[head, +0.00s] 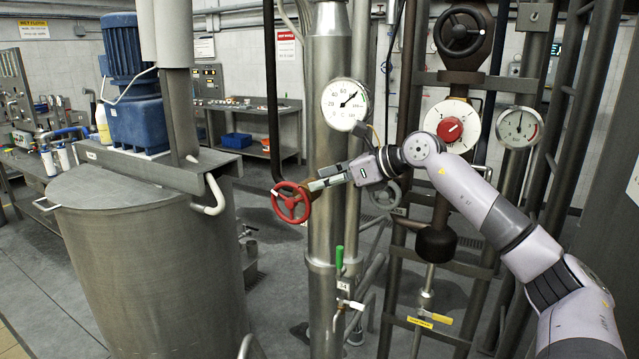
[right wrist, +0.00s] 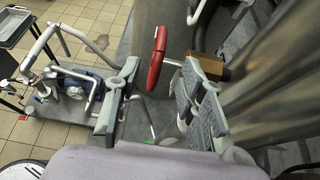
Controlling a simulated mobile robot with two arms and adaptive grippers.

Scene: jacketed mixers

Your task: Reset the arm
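My right arm reaches in from the right in the head view. Its gripper (head: 316,181) is beside the upper right of a red handwheel (head: 291,203), close to the steel column. In the right wrist view the two fingers of the gripper (right wrist: 162,72) stand apart. The red handwheel (right wrist: 157,57) shows edge-on in the gap between the fingertips, and neither finger appears to touch it. I cannot tell how deep it lies between them. Nothing is held. My left gripper is in neither view.
A steel column with a round gauge (head: 345,104) stands right behind the gripper. A large jacketed tank (head: 150,260) with a blue motor (head: 130,90) is at left. Pipes, a red-knobbed dial (head: 450,129) and a second gauge (head: 519,127) crowd the arm. Some grey floor (head: 290,255) is bare.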

